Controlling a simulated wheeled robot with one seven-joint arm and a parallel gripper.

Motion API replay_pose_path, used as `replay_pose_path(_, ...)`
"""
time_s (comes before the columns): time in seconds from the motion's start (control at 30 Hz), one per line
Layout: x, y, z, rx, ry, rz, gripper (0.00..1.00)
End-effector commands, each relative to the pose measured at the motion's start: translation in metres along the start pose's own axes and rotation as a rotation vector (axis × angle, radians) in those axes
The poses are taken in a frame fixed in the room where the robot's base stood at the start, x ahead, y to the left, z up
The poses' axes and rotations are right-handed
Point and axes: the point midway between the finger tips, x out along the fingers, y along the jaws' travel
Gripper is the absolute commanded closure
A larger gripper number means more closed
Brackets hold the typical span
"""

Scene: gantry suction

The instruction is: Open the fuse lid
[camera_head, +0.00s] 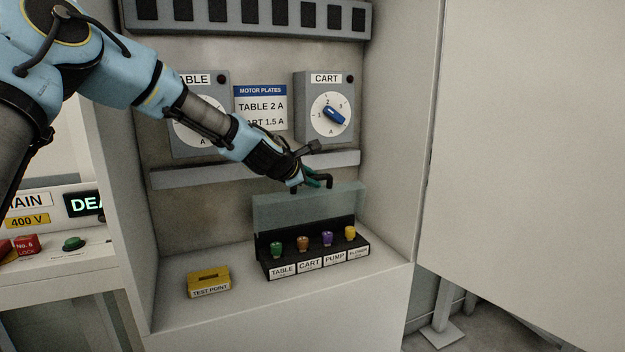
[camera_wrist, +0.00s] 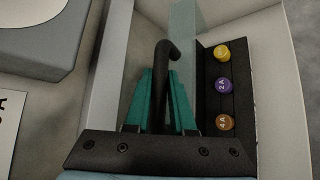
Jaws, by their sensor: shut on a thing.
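The fuse lid (camera_head: 285,213) is a clear, greenish panel. It stands raised, roughly upright, at the back of the black fuse block (camera_head: 318,264), and the fuses in front are uncovered. A black bar handle (camera_head: 329,181) is on its top edge. My gripper (camera_head: 316,179) reaches down from the upper left and is shut on this handle. In the wrist view the dark hooked handle (camera_wrist: 162,75) lies between the teal fingers, with the lid (camera_wrist: 184,50) beyond. The fingers hide part of the handle.
Green, orange, purple and yellow fuses (camera_head: 303,243) stand in the labelled block. A yellow test point box (camera_head: 208,282) is on the shelf to the left. Behind are a ledge (camera_head: 345,159) and the TABLE and CART dials (camera_head: 331,116). A cabinet side wall (camera_head: 405,130) bounds the right.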

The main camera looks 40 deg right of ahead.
Motion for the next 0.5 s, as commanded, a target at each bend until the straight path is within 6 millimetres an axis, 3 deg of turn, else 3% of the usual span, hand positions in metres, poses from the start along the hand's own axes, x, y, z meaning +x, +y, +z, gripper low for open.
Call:
replay_pose_path(0.07,0.0001,-0.0003,-0.0008,-0.002,0.001,0.0,1.0)
replay_pose_path(0.1,0.0001,-0.0003,-0.0008,-0.002,0.001,0.0,0.75)
replay_pose_path(0.3,0.0001,-0.0005,-0.0007,-0.001,0.001,-0.001,0.53)
replay_pose_path(0.37,0.0001,-0.0008,-0.0006,-0.001,0.001,-0.001,0.48)
replay_pose_path(0.5,0.0003,-0.0015,-0.0008,-0.001,0.001,-0.002,0.48)
